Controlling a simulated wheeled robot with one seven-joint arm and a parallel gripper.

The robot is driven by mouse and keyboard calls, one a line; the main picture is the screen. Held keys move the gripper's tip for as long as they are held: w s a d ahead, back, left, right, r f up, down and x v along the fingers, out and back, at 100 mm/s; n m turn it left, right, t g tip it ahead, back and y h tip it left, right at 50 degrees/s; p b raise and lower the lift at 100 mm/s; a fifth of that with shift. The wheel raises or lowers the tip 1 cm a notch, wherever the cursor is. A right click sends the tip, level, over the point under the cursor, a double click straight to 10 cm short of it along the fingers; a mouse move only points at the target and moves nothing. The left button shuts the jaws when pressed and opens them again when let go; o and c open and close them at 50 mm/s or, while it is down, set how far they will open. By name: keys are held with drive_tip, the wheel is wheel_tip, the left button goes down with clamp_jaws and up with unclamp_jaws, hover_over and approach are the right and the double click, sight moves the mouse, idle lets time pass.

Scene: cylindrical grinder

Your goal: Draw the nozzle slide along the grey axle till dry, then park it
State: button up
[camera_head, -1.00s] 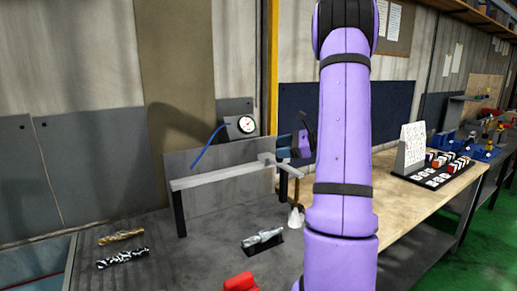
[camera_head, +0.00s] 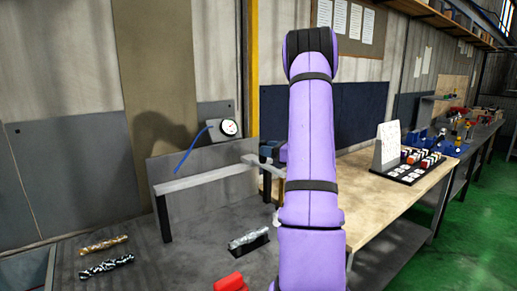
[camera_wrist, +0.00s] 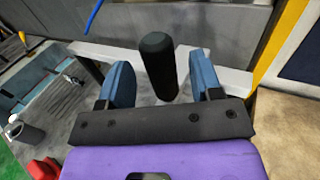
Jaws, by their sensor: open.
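In the wrist view, my gripper (camera_wrist: 165,88) is open. Its two blue fingers stand on either side of a black upright grip (camera_wrist: 158,65), which appears to belong to the nozzle slide. I cannot tell whether they touch it. In the head view, my gripper is mostly hidden behind my arm, at the right end of the pale rail (camera_head: 205,180). The slide's pale bracket (camera_head: 254,160) shows there. A pale nozzle tip (camera_head: 276,217) is mostly hidden by my arm. The grey axle (camera_head: 248,238) lies in a dark holder below the rail.
A brown axle (camera_head: 103,244) and a black-and-white axle (camera_head: 106,265) lie at the left. A red object (camera_head: 231,283) is at the front. A dial gauge (camera_head: 229,127) and blue hose (camera_head: 190,152) are behind the rail. A yellow post (camera_head: 251,65) stands behind.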

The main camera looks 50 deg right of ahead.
sight(259, 162)
drive_tip(key=shift+w+a, duration=0.2)
drive_tip(key=shift+w, duration=0.9)
drive_tip(key=shift+w+a, duration=0.15)
drive_tip(key=shift+w, duration=0.9)
